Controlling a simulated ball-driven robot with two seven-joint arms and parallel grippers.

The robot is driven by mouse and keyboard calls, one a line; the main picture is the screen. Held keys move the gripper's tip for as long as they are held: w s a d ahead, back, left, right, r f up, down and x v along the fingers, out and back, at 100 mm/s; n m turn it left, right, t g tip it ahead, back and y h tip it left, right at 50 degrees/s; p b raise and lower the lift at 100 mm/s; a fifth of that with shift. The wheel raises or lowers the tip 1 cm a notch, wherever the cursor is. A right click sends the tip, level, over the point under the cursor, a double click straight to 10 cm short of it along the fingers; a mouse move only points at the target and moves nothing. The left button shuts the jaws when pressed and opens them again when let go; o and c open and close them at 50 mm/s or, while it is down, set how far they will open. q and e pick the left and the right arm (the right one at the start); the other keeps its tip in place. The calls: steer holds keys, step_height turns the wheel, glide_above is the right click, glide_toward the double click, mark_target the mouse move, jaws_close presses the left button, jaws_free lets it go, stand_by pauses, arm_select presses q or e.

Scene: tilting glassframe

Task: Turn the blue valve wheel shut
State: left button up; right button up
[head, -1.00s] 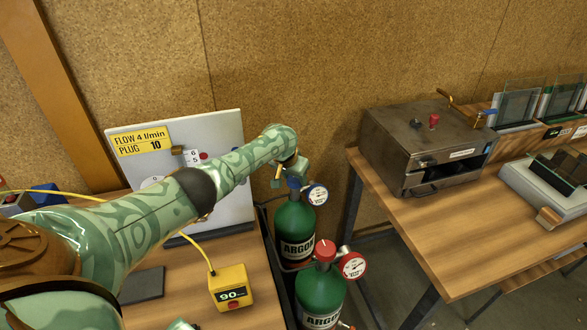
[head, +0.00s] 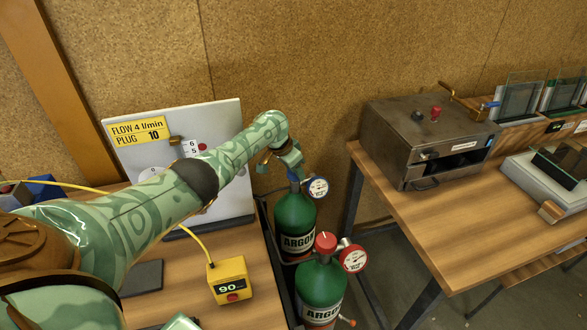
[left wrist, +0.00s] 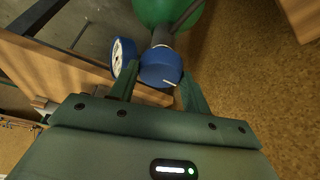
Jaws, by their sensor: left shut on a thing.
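The blue valve wheel (left wrist: 160,67) is on top of the rear green argon bottle (head: 295,222). My left gripper (head: 292,172) reaches down over this bottle's neck and is shut on the wheel. The gripper (left wrist: 160,84) also shows in the left wrist view. In the head view it mostly hides the wheel. A blue-rimmed gauge (head: 318,188) sits beside the valve. My right gripper's fingers are not visible.
A second green bottle (head: 320,288) with a red wheel (head: 325,242) and red gauge (head: 354,259) stands in front. A yellow box (head: 230,280) reading 90 is on the left bench. A metal oven (head: 408,142) stands on the right bench (head: 455,215).

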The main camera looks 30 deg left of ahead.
arm_select(q)
steer(key=o, duration=1)
steer(key=shift+c, duration=0.2)
steer(key=shift+r, duration=0.35)
step_height(320, 180, up, 3)
steer(key=shift+r+p, duration=0.1)
steer(key=shift+p, duration=1)
steer(key=s+d+r+p, duration=0.7)
steer(key=s+r, duration=0.2)
steer(key=s, duration=0.2)
steer(key=shift+s+d, duration=0.25)
steer(key=shift+s, duration=0.15)
